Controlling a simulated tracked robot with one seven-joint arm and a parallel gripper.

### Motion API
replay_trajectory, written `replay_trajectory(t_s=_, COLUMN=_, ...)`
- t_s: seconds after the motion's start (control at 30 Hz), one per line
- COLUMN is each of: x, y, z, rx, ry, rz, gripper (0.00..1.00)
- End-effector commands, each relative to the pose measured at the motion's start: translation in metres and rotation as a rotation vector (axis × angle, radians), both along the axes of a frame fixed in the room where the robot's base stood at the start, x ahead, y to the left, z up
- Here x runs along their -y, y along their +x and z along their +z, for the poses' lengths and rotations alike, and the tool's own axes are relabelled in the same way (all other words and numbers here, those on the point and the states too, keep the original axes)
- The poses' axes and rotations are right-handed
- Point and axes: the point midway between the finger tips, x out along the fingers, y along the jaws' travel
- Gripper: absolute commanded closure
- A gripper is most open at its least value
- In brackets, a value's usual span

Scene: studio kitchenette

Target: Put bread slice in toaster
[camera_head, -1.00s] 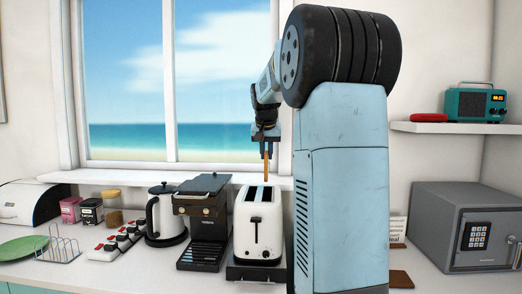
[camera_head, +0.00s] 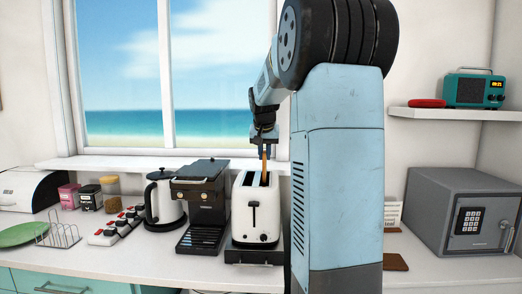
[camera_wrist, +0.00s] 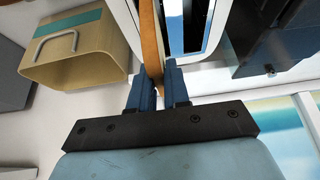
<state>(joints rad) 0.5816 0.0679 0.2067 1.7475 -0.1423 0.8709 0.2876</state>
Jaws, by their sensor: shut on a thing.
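The white toaster (camera_head: 256,215) stands upright on a dark base on the counter, its top slots facing up. My gripper (camera_head: 264,150) is above it, pointing down, shut on the bread slice (camera_head: 264,168). The slice hangs upright and edge-on, its lower end at the toaster's top opening. I cannot tell how far it is inside a slot. In the wrist view, the slice (camera_wrist: 152,40) runs from between my fingers (camera_wrist: 160,80) along the toaster's top (camera_wrist: 208,30), beside a dark slot. Its far end is out of frame.
A black coffee machine (camera_head: 203,200) stands close left of the toaster, with a kettle (camera_head: 163,200) beyond. A toast rack (camera_head: 60,233) and green plate (camera_head: 22,234) are far left. A grey safe (camera_head: 465,210) is at right. My arm hides the counter right of the toaster.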

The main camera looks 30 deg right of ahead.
Motion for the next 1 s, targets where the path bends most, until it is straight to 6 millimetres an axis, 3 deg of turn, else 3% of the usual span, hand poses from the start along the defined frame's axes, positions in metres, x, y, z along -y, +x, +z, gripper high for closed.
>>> replay_trajectory(t_s=0.6, x=-0.001, y=0.000, z=-0.035, rx=-0.002, ry=0.000, rz=0.002, gripper=1.00)
replay_trajectory(t_s=1.0, x=0.000, y=0.000, z=-0.046, rx=-0.001, ry=0.000, rz=0.001, gripper=1.00)
